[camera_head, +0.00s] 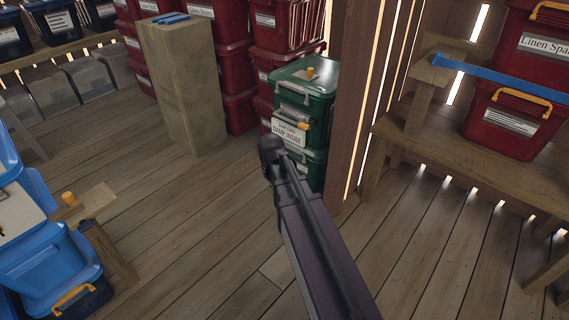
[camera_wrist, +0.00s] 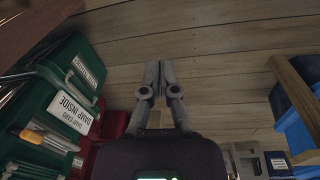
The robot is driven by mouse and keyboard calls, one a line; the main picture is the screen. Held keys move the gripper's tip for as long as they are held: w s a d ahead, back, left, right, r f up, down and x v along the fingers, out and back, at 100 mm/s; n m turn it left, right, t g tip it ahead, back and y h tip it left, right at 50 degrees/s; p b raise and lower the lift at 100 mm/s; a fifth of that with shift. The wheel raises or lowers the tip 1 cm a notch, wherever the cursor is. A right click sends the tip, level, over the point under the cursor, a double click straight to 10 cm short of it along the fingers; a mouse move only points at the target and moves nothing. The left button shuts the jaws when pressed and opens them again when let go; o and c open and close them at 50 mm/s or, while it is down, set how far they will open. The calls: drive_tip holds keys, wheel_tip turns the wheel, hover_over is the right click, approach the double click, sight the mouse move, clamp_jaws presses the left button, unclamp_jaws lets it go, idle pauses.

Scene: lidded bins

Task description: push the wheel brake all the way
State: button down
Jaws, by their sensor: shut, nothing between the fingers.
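I cannot make out a wheel brake in either view. My gripper (camera_wrist: 152,72) shows in the wrist view with its two grey fingers together and nothing between them. Wooden floorboards lie beyond the fingertips. In the head view my arm reaches forward toward the stacked green bins, and it hides the gripper's fingers. The upper green bin (camera_head: 318,92) carries a white label reading "DAMP INSIDE". This green bin (camera_wrist: 62,85) also stands left of my fingers in the wrist view, apart from them.
Dark red bins (camera_head: 240,105) are stacked behind a wooden pedestal (camera_head: 185,90). A wooden post (camera_head: 358,100) stands right of the green bins. A bench (camera_head: 455,150) holds red bins and a blue bar (camera_head: 500,77). Blue bins (camera_head: 50,262) stand at left. The middle floor is clear.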

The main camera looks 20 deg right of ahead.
drive_tip(key=s+a+m, duration=0.4)
drive_tip(key=s+a, duration=0.1)
drive_tip(key=s, duration=0.5)
drive_tip(key=shift+s+a+r+g+y, duration=0.2)
drive_tip(key=shift+g+y, duration=0.1)
drive_tip(key=shift+g, duration=0.1)
drive_tip(key=shift+s+d, duration=0.1)
